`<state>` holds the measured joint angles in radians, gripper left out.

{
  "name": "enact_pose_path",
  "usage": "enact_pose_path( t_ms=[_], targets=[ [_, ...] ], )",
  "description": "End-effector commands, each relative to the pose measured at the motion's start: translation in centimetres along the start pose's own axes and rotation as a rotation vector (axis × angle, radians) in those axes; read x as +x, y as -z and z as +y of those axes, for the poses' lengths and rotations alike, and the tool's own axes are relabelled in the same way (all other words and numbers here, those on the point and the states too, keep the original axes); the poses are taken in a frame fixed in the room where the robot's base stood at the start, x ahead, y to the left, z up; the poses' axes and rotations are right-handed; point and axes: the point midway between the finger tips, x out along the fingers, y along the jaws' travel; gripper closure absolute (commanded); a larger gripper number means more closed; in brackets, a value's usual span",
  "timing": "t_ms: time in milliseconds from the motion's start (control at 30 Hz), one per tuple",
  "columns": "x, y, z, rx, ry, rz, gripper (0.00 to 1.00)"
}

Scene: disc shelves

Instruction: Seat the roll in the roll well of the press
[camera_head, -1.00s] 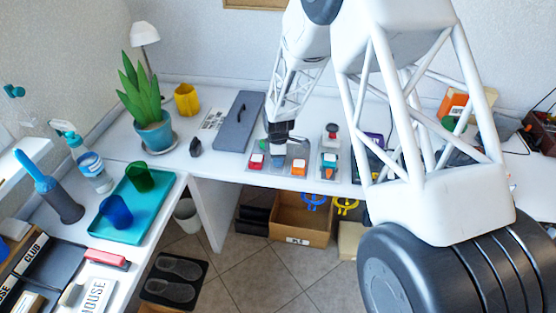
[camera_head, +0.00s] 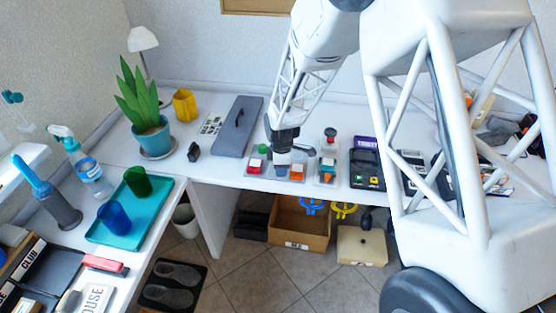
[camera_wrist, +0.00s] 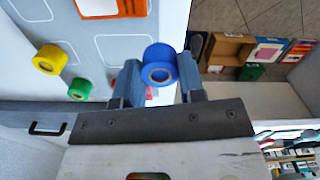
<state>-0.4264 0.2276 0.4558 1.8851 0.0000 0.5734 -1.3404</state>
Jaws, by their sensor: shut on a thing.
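In the wrist view my gripper (camera_wrist: 158,82) is shut on a blue roll (camera_wrist: 160,64), with a finger on each side and its round open core facing the camera. A yellow roll (camera_wrist: 49,60) and a green roll (camera_wrist: 79,89) lie to the left on a pale panel with outlined areas. In the head view my gripper (camera_head: 283,148) points down over a pale tray (camera_head: 298,181) of small coloured things near the desk's front edge; the held roll is hard to make out there. I cannot tell for certain which unit is the press; a small red-topped stand (camera_head: 329,155) is just right of the tray.
A black device with a purple top (camera_head: 367,168) stands right of the stand. A grey case (camera_head: 238,128) lies left of my gripper. A potted plant (camera_head: 142,110) and teal tray (camera_head: 118,232) are further left. Below the desk edge is a cardboard box (camera_head: 300,235).

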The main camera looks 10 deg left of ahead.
Motion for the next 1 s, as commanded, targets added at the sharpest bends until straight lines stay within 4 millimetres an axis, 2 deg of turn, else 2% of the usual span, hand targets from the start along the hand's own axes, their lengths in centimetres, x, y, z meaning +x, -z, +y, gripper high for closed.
enact_pose_path(
  t_ms=[200, 500, 700, 1000],
  targets=[
    [-0.4, -0.8, -3.8, 0.000, -0.001, 0.000, 0.90],
    [-0.7, -1.7, -7.5, 0.000, -0.001, 0.000, 0.90],
    [-0.8, -1.9, -8.7, 0.000, -0.001, 0.000, 0.90],
    [-0.8, -2.0, -9.1, 0.000, 0.000, 0.000, 0.90]
  ],
)
